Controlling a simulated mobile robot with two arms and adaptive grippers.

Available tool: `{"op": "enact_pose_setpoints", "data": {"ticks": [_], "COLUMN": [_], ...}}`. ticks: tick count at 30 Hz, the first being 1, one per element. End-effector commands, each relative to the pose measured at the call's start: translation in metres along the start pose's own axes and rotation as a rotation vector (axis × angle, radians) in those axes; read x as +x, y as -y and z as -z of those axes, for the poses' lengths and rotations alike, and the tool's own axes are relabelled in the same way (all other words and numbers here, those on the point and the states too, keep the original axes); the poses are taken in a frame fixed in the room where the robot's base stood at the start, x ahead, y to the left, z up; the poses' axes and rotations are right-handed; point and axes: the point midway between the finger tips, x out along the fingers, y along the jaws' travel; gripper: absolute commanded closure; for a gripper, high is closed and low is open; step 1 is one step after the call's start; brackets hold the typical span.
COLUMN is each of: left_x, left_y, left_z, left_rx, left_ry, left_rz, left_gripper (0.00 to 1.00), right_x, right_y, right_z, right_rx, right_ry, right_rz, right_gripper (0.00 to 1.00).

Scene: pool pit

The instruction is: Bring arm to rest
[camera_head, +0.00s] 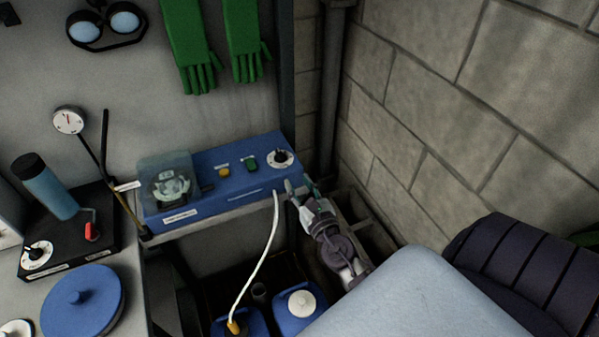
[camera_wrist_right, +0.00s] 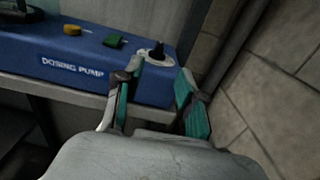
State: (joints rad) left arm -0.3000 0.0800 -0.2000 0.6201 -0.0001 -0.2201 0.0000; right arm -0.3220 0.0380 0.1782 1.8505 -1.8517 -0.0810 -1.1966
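My right gripper (camera_head: 303,190) is at the right front corner of the blue dosing pump (camera_head: 230,190), just below its black and white dial (camera_head: 281,158). In the right wrist view the gripper (camera_wrist_right: 158,95) has its two teal-padded fingers spread apart with nothing between them. The pump's front edge and dial (camera_wrist_right: 156,54) lie just beyond the fingertips; I cannot tell whether they touch the pump. My right arm comes in from the lower right. My left gripper does not show in either view.
A white hose (camera_head: 267,250) hangs from the pump to a blue canister with a yellow fitting. A second blue canister with a white cap (camera_head: 301,303) stands beside it. A block wall (camera_head: 450,100) and a vertical pipe (camera_head: 330,90) close off the right. A grey shelf holds the pump.

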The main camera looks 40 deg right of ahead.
Motion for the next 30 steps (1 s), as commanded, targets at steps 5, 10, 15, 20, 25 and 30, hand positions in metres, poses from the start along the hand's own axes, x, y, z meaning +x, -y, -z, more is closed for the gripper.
{"op": "enact_pose_setpoints", "data": {"ticks": [5, 10, 15, 20, 25, 30], "left_x": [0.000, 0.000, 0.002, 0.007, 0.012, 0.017], "left_y": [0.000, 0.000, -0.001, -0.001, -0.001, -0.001], "left_z": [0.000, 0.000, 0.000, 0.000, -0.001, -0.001], "left_rx": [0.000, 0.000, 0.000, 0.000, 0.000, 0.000], "left_ry": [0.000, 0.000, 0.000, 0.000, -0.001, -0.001], "left_rz": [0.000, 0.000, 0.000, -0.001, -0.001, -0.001], "left_gripper": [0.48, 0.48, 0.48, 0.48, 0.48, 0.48], "right_x": [0.000, 0.001, -0.002, -0.019, -0.069, -0.146], "right_y": [0.000, 0.000, -0.004, -0.016, -0.030, -0.037], "right_z": [0.000, 0.000, 0.029, 0.124, 0.245, 0.351], "right_rx": [0.000, 0.000, 0.113, 0.500, 0.999, 1.429], "right_ry": [0.000, 0.000, -0.055, -0.243, -0.483, -0.665], "right_rz": [0.000, 0.000, -0.001, 0.047, 0.232, 0.555], "right_gripper": [0.60, 0.60, 0.60, 0.60, 0.60, 0.60]}}
